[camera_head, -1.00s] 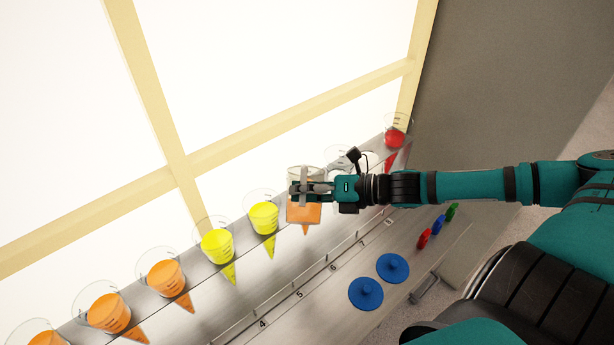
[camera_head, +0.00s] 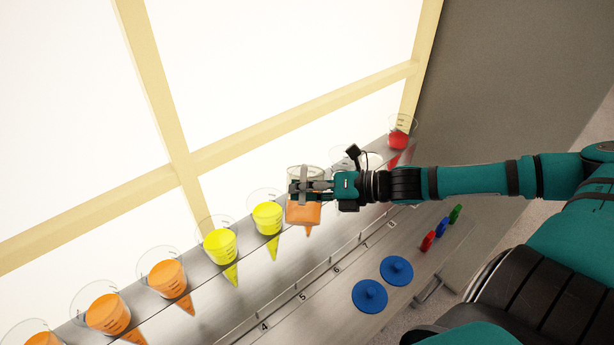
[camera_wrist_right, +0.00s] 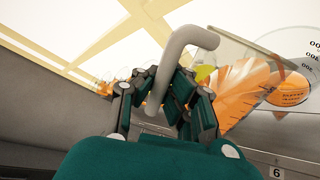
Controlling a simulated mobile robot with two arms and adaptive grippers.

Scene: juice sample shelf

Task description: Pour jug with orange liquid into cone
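A clear jug (camera_head: 304,214) with orange liquid hangs from my right gripper (camera_head: 297,187), in front of the row of cones. In the right wrist view, the gripper (camera_wrist_right: 163,98) has its fingers around the jug's grey handle (camera_wrist_right: 183,38). The orange liquid (camera_wrist_right: 240,92) in the jug shows to the right of it there. A cone's orange tip (camera_head: 308,231) shows just below the jug; the jug hides most of that cone. A cone with orange liquid and printed marks (camera_wrist_right: 288,90) is at the right of the wrist view. My left gripper is not visible.
Orange cones (camera_head: 108,314) and yellow cones (camera_head: 220,246) stand left of the jug, and a red cone (camera_head: 398,139) at the far right end. Blue round lids (camera_head: 370,296) and small coloured pieces (camera_head: 443,227) lie in front. A numbered rail (camera_head: 318,277) runs along the shelf.

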